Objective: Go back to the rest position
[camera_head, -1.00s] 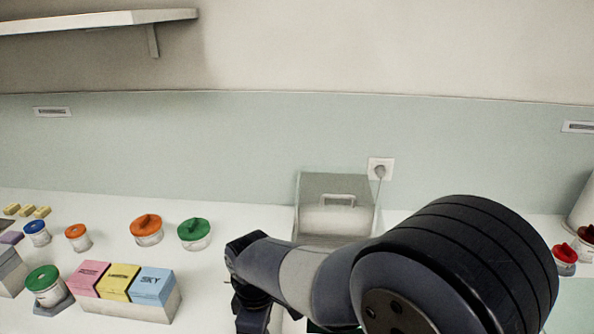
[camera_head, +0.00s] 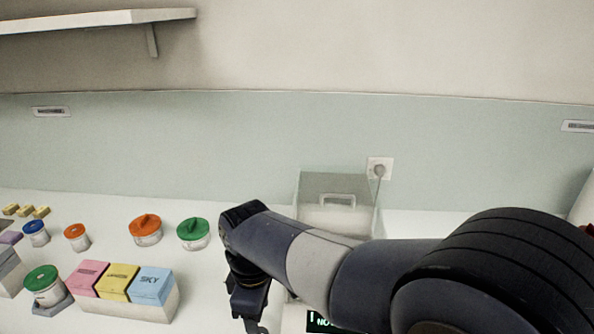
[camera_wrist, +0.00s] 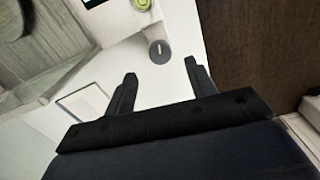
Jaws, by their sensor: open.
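My gripper (camera_wrist: 160,77) is in the wrist view, with its two dark fingers spread apart and nothing between them. Beyond the fingers lies a white surface (camera_wrist: 172,92) with a round dark grey knob (camera_wrist: 160,52) on it. In the head view my arm reaches in from the lower right and bends down at the wrist.
A lidded box with a handle (camera_head: 337,187) stands behind my arm by the wall socket (camera_head: 380,168). Left are green (camera_head: 193,231) and orange (camera_head: 145,226) lidded jars and a box of coloured packets (camera_head: 118,282). A dark display (camera_head: 322,321) shows below my arm. A brown panel (camera_wrist: 262,50) is at right in the wrist view.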

